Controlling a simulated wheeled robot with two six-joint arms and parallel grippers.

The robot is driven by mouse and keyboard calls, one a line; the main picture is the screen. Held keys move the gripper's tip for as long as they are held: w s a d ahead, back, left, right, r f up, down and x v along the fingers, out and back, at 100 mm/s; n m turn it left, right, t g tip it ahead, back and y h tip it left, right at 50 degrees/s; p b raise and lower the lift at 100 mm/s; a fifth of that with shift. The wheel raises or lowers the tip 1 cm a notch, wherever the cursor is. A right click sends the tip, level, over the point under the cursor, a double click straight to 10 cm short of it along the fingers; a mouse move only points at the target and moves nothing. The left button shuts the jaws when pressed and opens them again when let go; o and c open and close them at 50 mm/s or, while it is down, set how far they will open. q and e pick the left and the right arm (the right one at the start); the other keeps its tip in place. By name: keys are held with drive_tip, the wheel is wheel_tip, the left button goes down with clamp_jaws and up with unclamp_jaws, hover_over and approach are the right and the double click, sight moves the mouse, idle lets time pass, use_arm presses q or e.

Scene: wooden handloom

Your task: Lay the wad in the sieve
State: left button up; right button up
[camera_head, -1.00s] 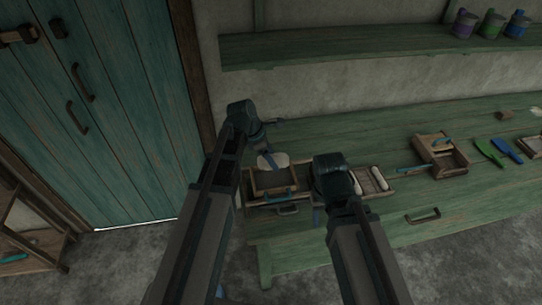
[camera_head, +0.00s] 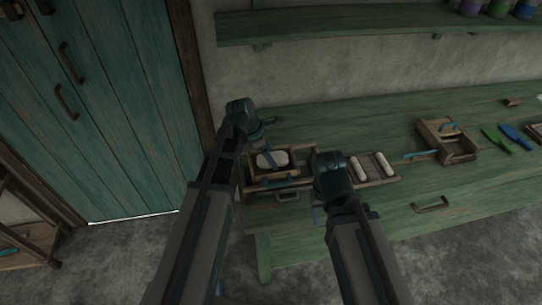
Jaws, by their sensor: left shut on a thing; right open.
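The pale, rounded wad (camera_head: 278,158) is at the end of my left arm. My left gripper (camera_head: 268,158) is shut on it, with a blue finger across its top. The wooden-framed sieve (camera_head: 290,181) is on the green bench's front left part, and the wad shows within its outline. I cannot tell whether the wad touches the sieve bed or hangs just above it. My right gripper (camera_head: 317,208) is open in front of the bench edge, right of the sieve; its wrist hides most of it.
A wooden tray (camera_head: 384,179) with two white rolls lies right of my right wrist. Further right are a wooden box (camera_head: 460,150), a green tool (camera_head: 495,138) and a blue tool (camera_head: 515,136). A shelf (camera_head: 330,27) runs above.

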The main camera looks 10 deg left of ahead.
use_arm(q)
drive_tip(key=o, duration=1.2)
drive_tip(key=shift+r, duration=0.15)
wheel_tip(320, 180, up, 8)
drive_tip(key=p, duration=0.8)
